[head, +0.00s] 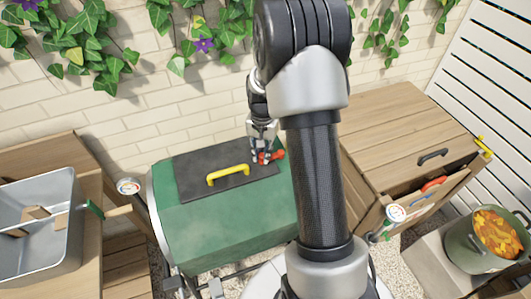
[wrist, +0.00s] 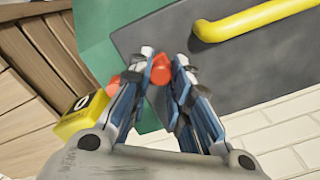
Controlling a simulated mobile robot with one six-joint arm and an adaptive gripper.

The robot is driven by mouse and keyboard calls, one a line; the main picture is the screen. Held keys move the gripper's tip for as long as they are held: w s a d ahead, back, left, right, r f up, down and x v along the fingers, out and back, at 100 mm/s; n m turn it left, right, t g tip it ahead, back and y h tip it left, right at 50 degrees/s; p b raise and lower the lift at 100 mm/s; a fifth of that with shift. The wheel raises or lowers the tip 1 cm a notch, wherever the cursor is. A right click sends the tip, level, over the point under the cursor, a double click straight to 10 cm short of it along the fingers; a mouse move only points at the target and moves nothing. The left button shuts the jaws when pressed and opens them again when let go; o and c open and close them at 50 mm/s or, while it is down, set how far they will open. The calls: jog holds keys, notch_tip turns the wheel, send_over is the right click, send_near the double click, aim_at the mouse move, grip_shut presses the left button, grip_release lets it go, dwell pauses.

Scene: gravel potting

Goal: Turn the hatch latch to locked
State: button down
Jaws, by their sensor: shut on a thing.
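The hatch (head: 200,179) is a dark grey panel with a yellow handle (head: 228,174), set in the top of a green drum (head: 225,235). The red latch (head: 278,155) is at the hatch's right edge in the head view. My gripper (head: 263,154) is shut on the latch from above. In the wrist view, red parts of the latch (wrist: 160,70) show between my gripper's fingertips (wrist: 165,62) and left of the fingers. The fingers hide its middle, so I cannot tell its exact angle.
A grey metal bin (head: 35,225) stands on a wooden bench at left. A wooden cabinet (head: 400,125) with a partly open drawer is at right, beside a pot of orange leaves (head: 470,250). A brick wall with ivy is behind. A yellow object marked 0 (wrist: 80,115) is near my gripper.

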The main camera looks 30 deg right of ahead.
jog(key=shift+w+d+m, duration=0.1)
jog(key=shift+w+m, duration=0.45)
jog(key=shift+m, duration=0.35)
jog(key=c, duration=1.4)
grip_release()
jog(key=shift+c, duration=0.2)
notch_tip(320, 180, up, 12)
jog(key=shift+r, duration=0.1)
